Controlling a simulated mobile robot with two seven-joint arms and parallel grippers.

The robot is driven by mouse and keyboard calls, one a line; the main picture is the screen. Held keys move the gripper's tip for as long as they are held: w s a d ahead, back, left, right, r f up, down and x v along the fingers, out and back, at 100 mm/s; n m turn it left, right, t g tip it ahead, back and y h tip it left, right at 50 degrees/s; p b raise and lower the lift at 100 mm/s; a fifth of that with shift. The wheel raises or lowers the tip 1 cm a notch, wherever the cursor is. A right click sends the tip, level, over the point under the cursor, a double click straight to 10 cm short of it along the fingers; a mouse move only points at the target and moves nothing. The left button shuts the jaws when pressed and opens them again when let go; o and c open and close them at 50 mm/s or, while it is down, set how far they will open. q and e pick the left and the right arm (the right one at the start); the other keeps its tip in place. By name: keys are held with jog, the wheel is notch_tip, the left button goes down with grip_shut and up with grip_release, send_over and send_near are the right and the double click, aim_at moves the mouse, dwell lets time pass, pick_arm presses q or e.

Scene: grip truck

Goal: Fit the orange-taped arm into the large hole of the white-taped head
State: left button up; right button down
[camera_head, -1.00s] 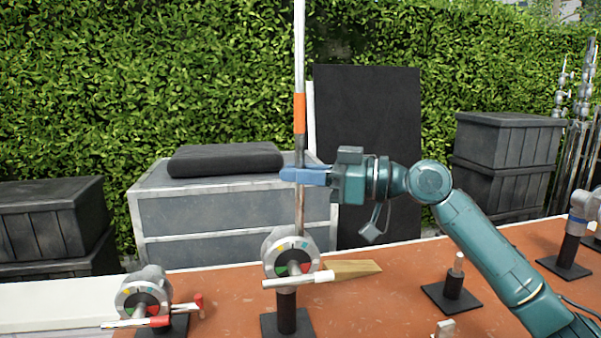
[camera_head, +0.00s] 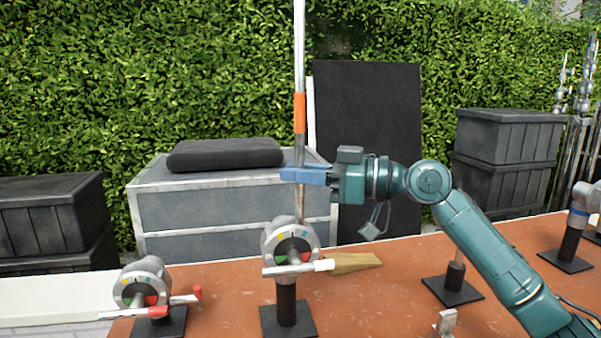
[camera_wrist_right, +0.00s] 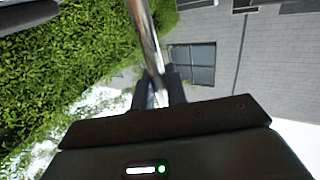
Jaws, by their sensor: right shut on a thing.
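The orange-taped arm (camera_head: 299,60) is a long silver rod with an orange band, standing upright. My right gripper (camera_head: 303,175) is shut on it below the band. The rod also shows between the fingers in the right wrist view (camera_wrist_right: 148,35). The white-taped head (camera_head: 291,244) is a round grey clamp on a black stand, with a white-ended handle in front. The rod's lower end meets the top of this head; I cannot tell whether it is in the large hole or behind the head. My left gripper is not in view.
A red-taped head (camera_head: 142,288) stands at left on the orange table (camera_head: 380,300). A wooden wedge (camera_head: 355,262) lies right of the white-taped head. A short post on a black base (camera_head: 453,291) stands further right. Grey crates and a hedge are behind.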

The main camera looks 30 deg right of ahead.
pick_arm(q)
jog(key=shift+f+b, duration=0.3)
pick_arm(e)
jog(key=shift+f, duration=0.25)
jog(key=c, duration=1.3)
grip_release()
jog(key=shift+c, duration=0.2)
jog(key=shift+f, duration=0.1)
pick_arm(q)
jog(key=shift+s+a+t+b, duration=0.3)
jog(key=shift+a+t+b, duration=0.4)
jog(key=shift+b, duration=1.8)
pick_arm(e)
jog(key=v, duration=1.3)
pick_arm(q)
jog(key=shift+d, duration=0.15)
